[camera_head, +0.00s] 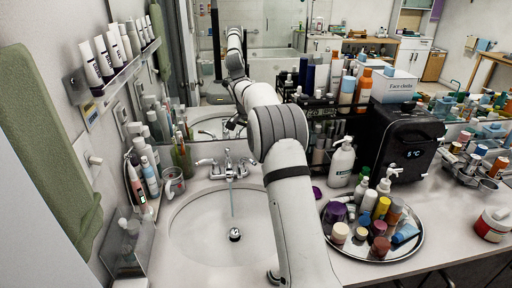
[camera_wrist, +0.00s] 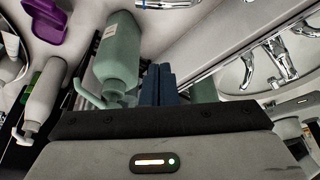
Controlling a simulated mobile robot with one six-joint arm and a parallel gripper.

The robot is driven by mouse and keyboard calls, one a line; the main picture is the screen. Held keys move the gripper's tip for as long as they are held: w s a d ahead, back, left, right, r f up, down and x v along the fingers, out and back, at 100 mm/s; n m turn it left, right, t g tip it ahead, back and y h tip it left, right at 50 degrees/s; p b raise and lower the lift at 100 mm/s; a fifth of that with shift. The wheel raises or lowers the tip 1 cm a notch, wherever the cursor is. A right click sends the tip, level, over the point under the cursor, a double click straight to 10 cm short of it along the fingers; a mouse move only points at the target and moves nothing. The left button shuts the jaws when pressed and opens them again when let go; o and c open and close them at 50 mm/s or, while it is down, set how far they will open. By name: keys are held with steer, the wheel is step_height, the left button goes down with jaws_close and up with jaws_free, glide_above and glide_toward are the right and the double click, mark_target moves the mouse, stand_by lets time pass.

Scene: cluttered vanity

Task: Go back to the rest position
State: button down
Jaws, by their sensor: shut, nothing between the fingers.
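My gripper (camera_wrist: 157,84) shows in the wrist view with its two dark blue fingers together and nothing between them. In the head view my white arm rises over the sink and bends toward the mirror; the gripper is mostly hidden behind it. In the wrist view, which looks tilted, a grey-green pump bottle (camera_wrist: 117,52) is close beside the fingers on the left. I cannot tell whether they touch. The chrome faucet (camera_wrist: 268,62) is to the right of the fingers.
The sink basin (camera_head: 190,226) lies below my arm. A round tray (camera_head: 408,250) of small jars and bottles, a white pump bottle (camera_head: 341,163) and a black box (camera_head: 398,150) crowd the right. Bottles fill the wall shelf (camera_head: 128,72) at left.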

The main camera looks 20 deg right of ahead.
steer(key=s+a+r+n+y, duration=0.1)
steer(key=s+a+r+n, duration=0.1)
steer(key=s+r, duration=0.35)
steer(key=s+a+r+n, duration=0.1)
steer(key=s+a+r, duration=0.1)
steer(key=s, duration=0.6)
steer(key=s+a+r+n+y, duration=0.1)
steer(key=s+a+r+n, duration=0.1)
steer(key=s+r, duration=0.35)
steer(key=s+a+f+n, duration=0.1)
steer(key=s+f+n, duration=0.1)
steer(key=s, duration=0.7)
steer(key=s+a+f+n, duration=0.1)
steer(key=s+a+f, duration=0.1)
steer(key=s, duration=0.8)
steer(key=s+a+f+n+y, duration=0.1)
steer(key=s+f, duration=0.3)
steer(key=s, duration=0.5)
steer(key=shift+s+a+f+n+t, duration=0.2)
steer(key=shift+s+f+n+t, duration=0.1)
steer(key=shift+n, duration=0.5)
